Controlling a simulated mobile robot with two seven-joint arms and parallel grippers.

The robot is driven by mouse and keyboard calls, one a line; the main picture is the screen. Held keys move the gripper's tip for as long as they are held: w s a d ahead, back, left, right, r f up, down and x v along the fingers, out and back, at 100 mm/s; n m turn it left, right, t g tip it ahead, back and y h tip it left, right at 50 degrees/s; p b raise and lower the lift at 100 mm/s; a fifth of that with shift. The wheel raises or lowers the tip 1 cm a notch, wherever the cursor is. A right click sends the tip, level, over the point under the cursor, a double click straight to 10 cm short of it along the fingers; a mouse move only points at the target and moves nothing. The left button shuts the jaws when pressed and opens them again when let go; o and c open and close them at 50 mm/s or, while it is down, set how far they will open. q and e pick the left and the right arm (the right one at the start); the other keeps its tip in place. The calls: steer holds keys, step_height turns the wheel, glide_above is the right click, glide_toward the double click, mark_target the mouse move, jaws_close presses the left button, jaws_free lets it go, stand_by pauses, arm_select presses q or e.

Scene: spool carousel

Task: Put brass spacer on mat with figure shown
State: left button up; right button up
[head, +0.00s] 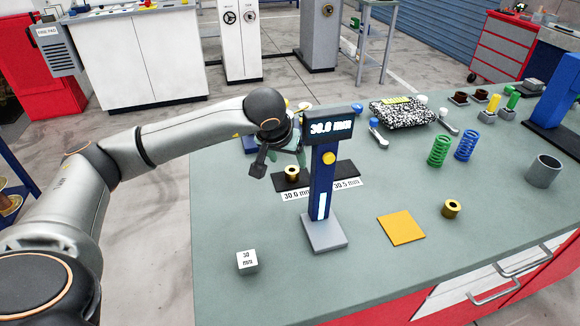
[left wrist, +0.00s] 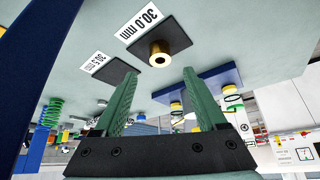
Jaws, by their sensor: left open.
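A gauge post (head: 322,185) on the table has a display (head: 331,128) reading 30.0 mm. Behind it lie two black mats. The mat labelled 30.0 mm (head: 277,183) bears a brass spacer (head: 292,172), standing upright. The mat labelled 30.5 mm (head: 347,168) looks bare and is partly hidden by the post. A second brass spacer (head: 452,208) stands right of an orange square (head: 401,229). My left gripper (head: 282,162) is open and empty beside the 30.0 mm mat. In the left wrist view, the spacer (left wrist: 160,53) lies beyond the open fingertips (left wrist: 160,72), apart from them.
A white cube marked 30 mm (head: 246,261) sits at the front left. Green (head: 439,151) and blue (head: 467,145) springs, a grey cup (head: 544,171) and a speckled black-and-white block (head: 402,112) stand farther right and back.

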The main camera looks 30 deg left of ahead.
arm_select(q)
steer(key=v, duration=0.5)
steer(key=shift+s+r, duration=0.1)
steer(key=shift+r, duration=0.1)
